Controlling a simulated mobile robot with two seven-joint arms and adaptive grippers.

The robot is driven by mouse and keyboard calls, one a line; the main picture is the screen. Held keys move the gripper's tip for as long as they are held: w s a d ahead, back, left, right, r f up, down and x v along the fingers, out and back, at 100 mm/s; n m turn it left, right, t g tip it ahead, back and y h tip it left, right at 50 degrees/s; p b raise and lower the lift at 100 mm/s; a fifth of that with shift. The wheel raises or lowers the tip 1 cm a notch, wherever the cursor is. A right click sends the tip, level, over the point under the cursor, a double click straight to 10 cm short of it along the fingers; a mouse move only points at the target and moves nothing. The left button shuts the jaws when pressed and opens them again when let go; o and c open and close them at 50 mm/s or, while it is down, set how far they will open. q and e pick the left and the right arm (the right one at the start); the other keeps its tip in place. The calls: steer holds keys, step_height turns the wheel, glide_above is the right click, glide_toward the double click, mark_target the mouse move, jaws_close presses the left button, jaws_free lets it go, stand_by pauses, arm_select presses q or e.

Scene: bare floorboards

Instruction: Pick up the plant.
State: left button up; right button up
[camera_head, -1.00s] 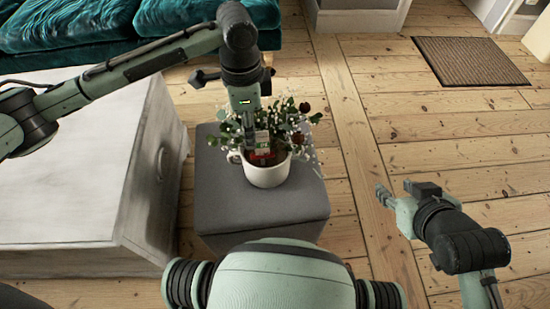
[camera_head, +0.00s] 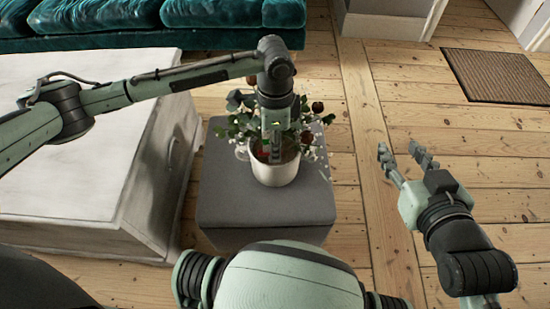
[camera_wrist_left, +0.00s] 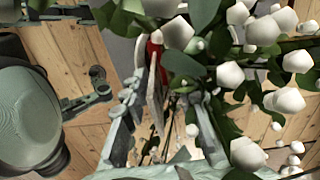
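The plant (camera_head: 305,137) has green leaves, small white berries and dark red blooms, and stands upright in a white mug-like pot (camera_head: 283,175). The pot is on a grey padded stool (camera_head: 308,210). My left gripper (camera_head: 274,157) points down into the plant at the pot's opening and covers part of it. In the left wrist view its fingers (camera_wrist_left: 162,125) are apart, with a red and white piece showing between them. Leaves and white berries (camera_wrist_left: 262,32) fill the right of that view; contact is unclear. My right gripper (camera_head: 402,160) is open and empty, right of the stool.
A whitish wooden chest (camera_head: 75,190) stands left of the stool. A teal velvet sofa (camera_head: 90,14) is at the back left. A brown doormat (camera_head: 498,76) lies at the back right.

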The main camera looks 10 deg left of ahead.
arm_select(q)
steer(key=shift+c, duration=0.2)
jaws_close()
stand_by(0.3)
steer(key=shift+w+r, duration=0.1)
